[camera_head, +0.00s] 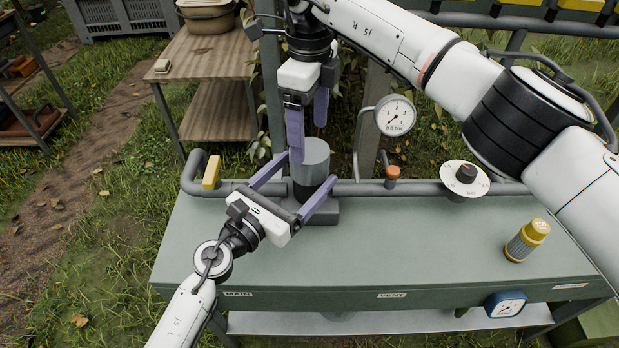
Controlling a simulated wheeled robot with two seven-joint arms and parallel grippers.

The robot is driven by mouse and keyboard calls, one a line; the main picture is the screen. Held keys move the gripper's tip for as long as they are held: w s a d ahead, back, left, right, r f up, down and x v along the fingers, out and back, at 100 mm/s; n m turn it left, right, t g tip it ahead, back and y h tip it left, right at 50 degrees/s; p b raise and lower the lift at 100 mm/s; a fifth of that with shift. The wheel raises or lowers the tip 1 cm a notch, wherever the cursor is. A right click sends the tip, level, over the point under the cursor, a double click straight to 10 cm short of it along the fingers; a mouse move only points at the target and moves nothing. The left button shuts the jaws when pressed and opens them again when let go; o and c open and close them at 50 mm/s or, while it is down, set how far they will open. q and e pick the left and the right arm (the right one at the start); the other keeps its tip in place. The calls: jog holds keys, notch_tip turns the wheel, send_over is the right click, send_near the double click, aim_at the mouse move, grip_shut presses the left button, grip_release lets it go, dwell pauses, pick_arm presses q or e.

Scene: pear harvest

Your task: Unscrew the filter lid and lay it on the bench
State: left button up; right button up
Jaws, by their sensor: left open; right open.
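The filter is a dark grey housing (318,212) on the green bench (400,235), with a lighter grey cylindrical lid (313,160) on top. The lid sits upright on the housing. My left gripper (300,183) is open, its purple fingers on either side of the filter's body just below the lid. I cannot tell whether they touch it. My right gripper (307,130) comes from above, open, pointing down, with its fingertips close to the top of the lid. One right finger overlaps the lid's left edge in the picture.
A pipe runs along the back of the bench with a yellow handle (211,172), an orange-topped valve (392,173), a pressure gauge (395,116) reading near 0.0 bar and a dial knob (465,175). The bench's middle is clear.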

pick_arm(q)
jog(key=shift+x, duration=0.9)
jog(key=shift+c, duration=0.2)
